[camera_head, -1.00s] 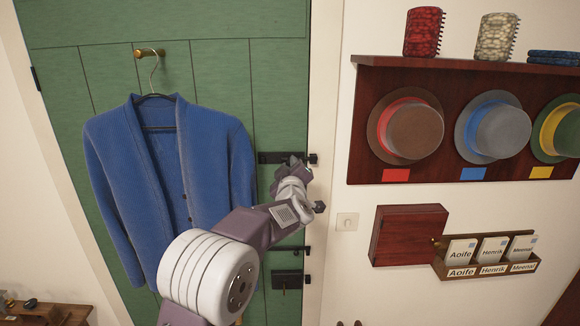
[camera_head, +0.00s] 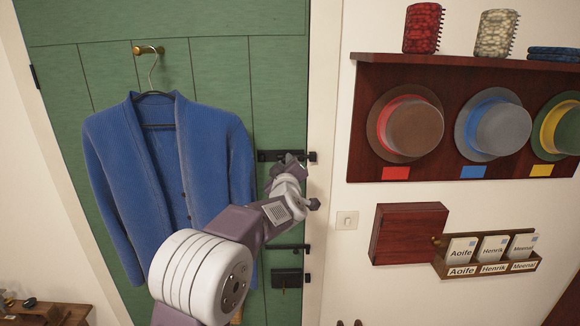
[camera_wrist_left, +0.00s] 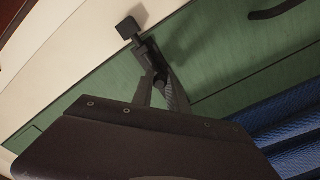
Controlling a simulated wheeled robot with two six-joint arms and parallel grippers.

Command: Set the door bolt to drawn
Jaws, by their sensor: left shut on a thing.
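The door bolt (camera_head: 268,156) is a black bar fitting on the right edge of the green door (camera_head: 100,70). A small black block at its right end, the keeper (camera_head: 312,157), sits at the door frame. It also shows in the left wrist view (camera_wrist_left: 128,28). My left gripper (camera_head: 286,160) is at the middle of the bolt, shut on its handle. In the left wrist view the gripper's fingers (camera_wrist_left: 158,80) close around a dark part of the bolt. The fingers partly hide the bar, so I cannot tell whether its tip is inside the keeper. My right gripper is not in view.
A blue cardigan (camera_head: 215,190) hangs on the door just left of my gripper. A black door handle (camera_head: 290,247) and lock (camera_head: 287,278) are below. The hat shelf (camera_head: 450,62), a red-brown wall box (camera_head: 405,232) and a card holder (camera_head: 480,270) are on the right wall.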

